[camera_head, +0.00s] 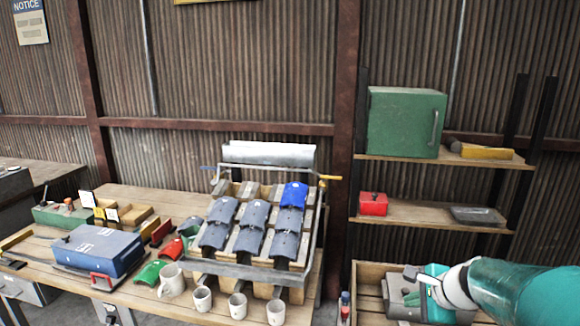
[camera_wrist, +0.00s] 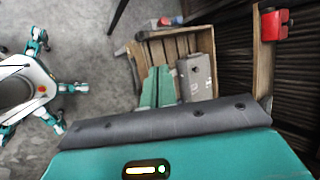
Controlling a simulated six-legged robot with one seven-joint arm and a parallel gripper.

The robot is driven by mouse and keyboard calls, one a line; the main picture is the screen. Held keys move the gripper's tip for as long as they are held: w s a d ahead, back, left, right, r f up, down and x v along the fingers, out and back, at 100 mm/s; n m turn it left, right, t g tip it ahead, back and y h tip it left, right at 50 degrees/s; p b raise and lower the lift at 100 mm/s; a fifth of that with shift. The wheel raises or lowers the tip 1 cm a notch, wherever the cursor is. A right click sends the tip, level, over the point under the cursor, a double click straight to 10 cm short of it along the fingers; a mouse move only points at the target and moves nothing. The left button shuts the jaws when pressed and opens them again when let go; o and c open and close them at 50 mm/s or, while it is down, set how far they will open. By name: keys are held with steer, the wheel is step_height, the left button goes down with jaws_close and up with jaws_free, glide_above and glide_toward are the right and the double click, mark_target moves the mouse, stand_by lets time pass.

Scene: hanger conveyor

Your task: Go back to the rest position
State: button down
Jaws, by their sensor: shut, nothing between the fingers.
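My gripper (camera_wrist: 158,72) shows in the wrist view as two teal fingers side by side, closed together with nothing between them. It is above or in front of a wooden crate (camera_wrist: 207,48); the exact height over it is unclear. In the head view my teal arm comes in from the lower right, and its end is over the same crate (camera_head: 366,268). My arm end partly hides the crate in the head view.
A slatted rack (camera_head: 262,270) with grey covers and one blue cover (camera_head: 293,195) stands on the workbench (camera_head: 140,200). White mugs (camera_head: 237,306) stand before it. Shelves (camera_head: 440,160) right of it hold a green cabinet (camera_head: 405,122) and a red box (camera_head: 373,204). Open floor (camera_wrist: 85,60) shows.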

steer(key=s+a+r+n+g+h, duration=0.1)
steer(key=s+a+r+n, duration=0.1)
steer(key=s+a+n, duration=0.6)
steer(key=s+a+r+n+h, duration=0.1)
steer(key=s+a+r+n, duration=0.2)
steer(key=s+a+n, duration=0.4)
steer(key=s+n, duration=0.3)
steer(key=n, duration=0.2)
steer(key=shift+a+r+g, duration=0.35)
steer(key=shift+a+g, duration=0.05)
